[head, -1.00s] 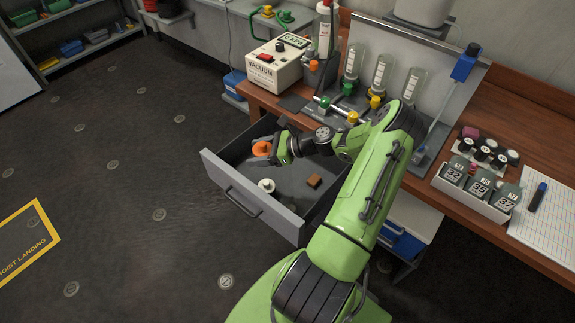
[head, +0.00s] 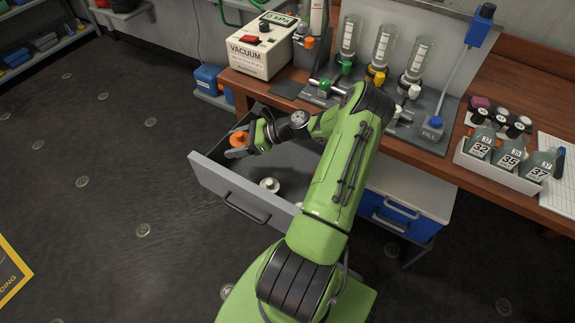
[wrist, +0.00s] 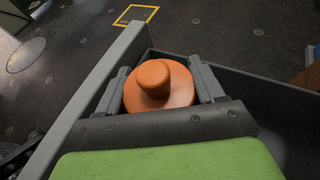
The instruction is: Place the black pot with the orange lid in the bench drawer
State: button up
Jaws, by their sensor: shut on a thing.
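The pot's orange lid with its knob (head: 238,139) shows in the head view at the left end of the open bench drawer (head: 231,187). In the wrist view the orange lid (wrist: 158,85) sits between the two fingers of my gripper (wrist: 160,92), which is shut on the pot. The lid hides the black body below it. The pot is at the drawer's front left corner, close to the front panel. I cannot tell whether it touches the drawer floor.
A white round item (head: 269,186) lies in the drawer. The vacuum unit (head: 260,47), glass cylinders and a white rack of bottles (head: 499,165) stand on the wooden bench (head: 400,152). A blue drawer unit (head: 402,211) is below.

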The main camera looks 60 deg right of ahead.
aim_at(243, 173)
notch_tip(243, 173, down, 2)
jog(key=shift+f+b, duration=0.1)
jog(key=shift+b, duration=0.55)
notch_tip(243, 173, down, 10)
jog(key=b, duration=0.3)
jog(key=shift+b, duration=0.4)
jog(key=o, duration=0.8)
jog(key=p+v, duration=0.2)
jog(key=v, duration=0.5)
jog(key=shift+s+r, duration=0.2)
jog(key=shift+r, duration=0.05)
